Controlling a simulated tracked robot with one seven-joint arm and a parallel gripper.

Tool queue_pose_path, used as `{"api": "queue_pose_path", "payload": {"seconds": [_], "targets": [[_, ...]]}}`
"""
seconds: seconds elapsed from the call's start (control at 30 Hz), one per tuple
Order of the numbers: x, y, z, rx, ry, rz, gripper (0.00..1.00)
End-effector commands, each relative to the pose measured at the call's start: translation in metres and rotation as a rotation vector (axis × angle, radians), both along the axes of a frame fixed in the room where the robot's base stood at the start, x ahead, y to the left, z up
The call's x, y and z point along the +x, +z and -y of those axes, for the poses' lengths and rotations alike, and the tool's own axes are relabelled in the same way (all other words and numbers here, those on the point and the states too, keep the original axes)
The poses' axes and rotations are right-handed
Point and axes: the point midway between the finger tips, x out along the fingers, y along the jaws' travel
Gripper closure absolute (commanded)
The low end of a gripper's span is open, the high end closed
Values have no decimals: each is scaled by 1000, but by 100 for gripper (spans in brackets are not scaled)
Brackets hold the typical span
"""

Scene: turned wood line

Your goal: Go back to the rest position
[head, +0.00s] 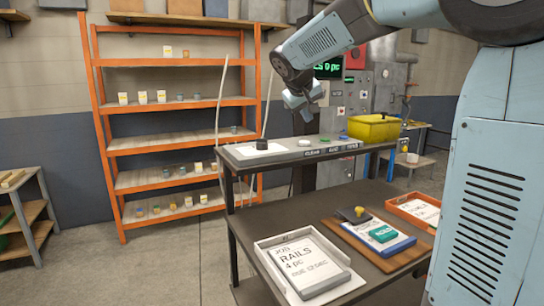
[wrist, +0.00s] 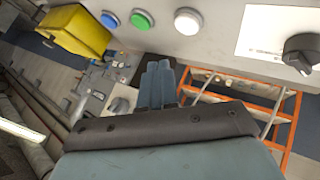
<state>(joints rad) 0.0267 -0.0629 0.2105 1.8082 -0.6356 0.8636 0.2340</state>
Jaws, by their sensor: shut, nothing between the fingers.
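My gripper (head: 303,100) hangs from my light blue arm above the control shelf in the head view. In the wrist view my gripper (wrist: 158,72) shows its blue-grey fingers closed together with nothing between them. It is apart from the shelf's panel. The panel (wrist: 218,40) carries a white button (wrist: 187,21), a green button (wrist: 142,20), a blue button (wrist: 110,19) and a dark knob (wrist: 301,52) on a white plate. The dark knob (head: 262,144) also shows in the head view, at the left end of the shelf.
An orange rack (head: 108,148) stands at the back left. A yellow bin (head: 374,129) sits on the shelf's right end.

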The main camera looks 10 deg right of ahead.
Motion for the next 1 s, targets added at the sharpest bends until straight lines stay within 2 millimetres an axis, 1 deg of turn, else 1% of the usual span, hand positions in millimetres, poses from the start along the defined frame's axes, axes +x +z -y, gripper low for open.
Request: {"api": "queue_pose_path", "payload": {"seconds": [0.03,0.07,0.13,0.2,0.27,0.3,0.37,0.4,0.47,0.5,0.7,0.8,0.9,1.0], "targets": [[-16,0,3,10,-7,-4,100],[-25,-2,4,20,-12,-10,100],[-51,-6,8,44,-21,-22,100],[-78,-13,12,75,-34,-37,100],[-100,-19,15,99,-42,-48,100],[-115,-24,16,119,-48,-55,100],[-138,-31,19,147,-58,-66,100],[-153,-36,20,166,-63,-73,100],[-174,-45,22,197,-72,-83,100],[-189,-51,23,218,-76,-89,100],[-257,-85,24,332,-97,-114,100],[-288,-104,23,391,-102,-124,100],[-312,-120,20,441,-106,-132,100],[-328,-132,18,479,-106,-138,100]]}}
